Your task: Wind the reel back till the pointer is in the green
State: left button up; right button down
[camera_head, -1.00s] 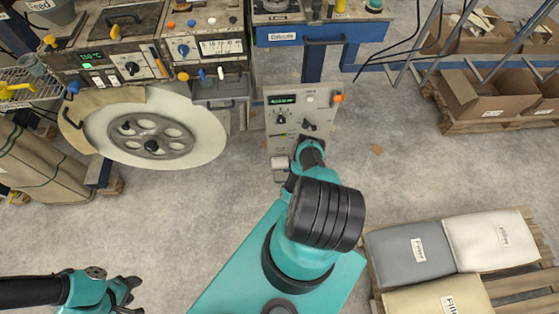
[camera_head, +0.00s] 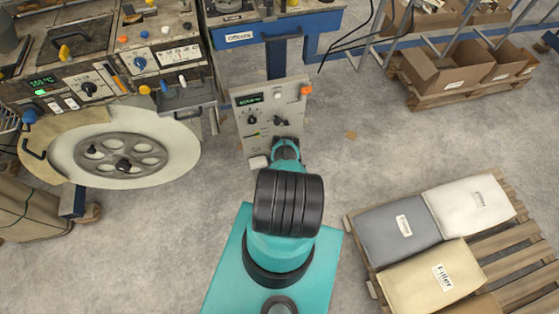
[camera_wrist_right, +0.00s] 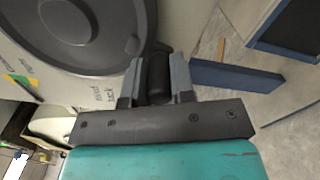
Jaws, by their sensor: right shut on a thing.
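A large dark grey disc, apparently the reel (camera_wrist_right: 85,25), fills the upper left of the right wrist view. A dark cylindrical handle (camera_wrist_right: 158,76) sits between the fingers of my right gripper (camera_wrist_right: 157,82), which is shut on it beside the disc's edge. My left gripper is out of view.
A big white disc with a grey hub (camera_head: 122,157) stands at the left of the head view. A blue bench (camera_head: 280,28) stands behind the panel. A pallet (camera_head: 505,255) with filler bags is at the right.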

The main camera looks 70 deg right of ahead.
jog(key=shift+s, duration=0.15)
jog(key=c, duration=1)
grip_release()
jog(key=shift+o, duration=0.2)
